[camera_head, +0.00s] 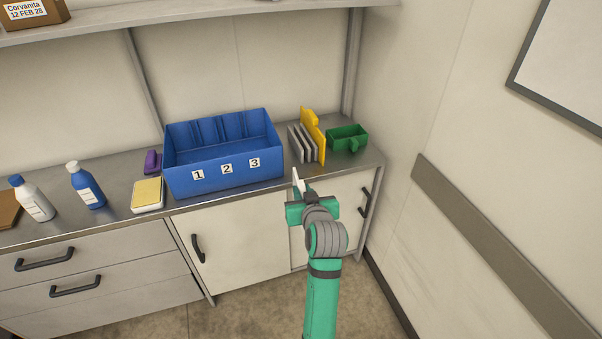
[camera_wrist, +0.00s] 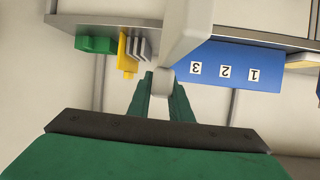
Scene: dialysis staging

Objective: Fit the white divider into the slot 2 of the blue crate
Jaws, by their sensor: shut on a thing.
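The blue crate (camera_head: 223,174) stands on the counter with labels 1, 2 and 3 on its front. Slot 2's label is the middle one. Ribs show on its inner back wall, and no divider shows inside it. My gripper (camera_head: 300,196) is shut on the white divider (camera_head: 297,182), in front of the counter edge and right of the crate. In the wrist view, the white divider (camera_wrist: 188,30) rises from between the green fingers (camera_wrist: 165,84), and the crate (camera_wrist: 235,62) appears upside down beside it. The divider's far end is cut off there.
A rack with grey-white panels (camera_head: 302,144) and a yellow panel (camera_head: 313,135) stands right of the crate, then a green bin (camera_head: 347,137). Left are a yellow-topped box (camera_head: 147,194), a purple item (camera_head: 152,162) and bottles (camera_head: 86,186). A shelf (camera_head: 200,22) runs above.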

